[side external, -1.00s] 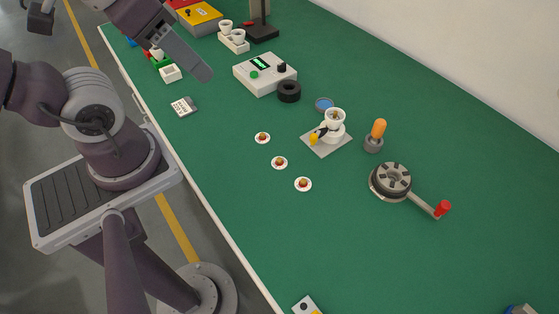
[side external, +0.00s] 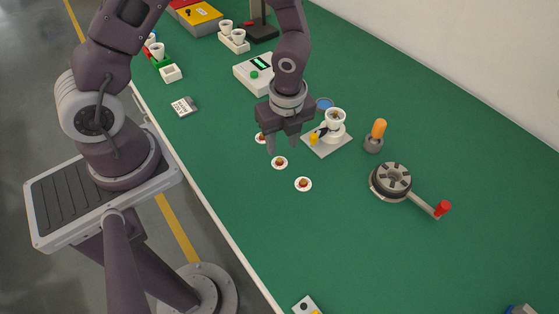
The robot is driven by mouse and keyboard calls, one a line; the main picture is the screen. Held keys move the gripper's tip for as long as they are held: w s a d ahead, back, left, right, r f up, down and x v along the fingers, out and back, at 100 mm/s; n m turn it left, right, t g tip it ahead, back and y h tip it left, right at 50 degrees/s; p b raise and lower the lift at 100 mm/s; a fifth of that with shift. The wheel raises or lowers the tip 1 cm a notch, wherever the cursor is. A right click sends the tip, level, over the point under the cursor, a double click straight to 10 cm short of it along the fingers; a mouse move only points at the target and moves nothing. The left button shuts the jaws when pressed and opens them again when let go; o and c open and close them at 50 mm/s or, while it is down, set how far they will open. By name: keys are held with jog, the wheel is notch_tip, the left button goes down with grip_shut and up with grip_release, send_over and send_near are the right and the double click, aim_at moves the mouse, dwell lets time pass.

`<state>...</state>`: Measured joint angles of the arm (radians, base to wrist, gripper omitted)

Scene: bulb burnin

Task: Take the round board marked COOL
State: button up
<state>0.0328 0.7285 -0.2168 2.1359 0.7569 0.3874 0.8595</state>
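Three small round white boards with reddish-orange centres lie in a slanting row on the green bench. The far board (side external: 261,138) is partly hidden behind my gripper. The middle board (side external: 279,163) lies just below my fingertips in the picture, and the near board (side external: 303,184) lies clear to the lower right. Any marking such as COOL is too small to read on them. My gripper (side external: 283,150) points down over the far and middle boards. Its two fingers are apart with nothing between them.
A grey plate with a white cup-like fixture (side external: 334,122) and yellow knob stands close right of my gripper. Beyond it are an orange-handled tool (side external: 376,132) in a holder and a round crank device (side external: 391,181). A white meter box (side external: 258,72) stands behind.

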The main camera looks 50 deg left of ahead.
aim_at(280, 160)
jog(key=f, duration=0.5)
jog(key=shift+s+a+f, duration=0.1)
jog(key=shift+a+f, duration=0.2)
jog(key=shift+f, duration=0.1)
jog(key=shift+c, duration=0.4)
grip_shut()
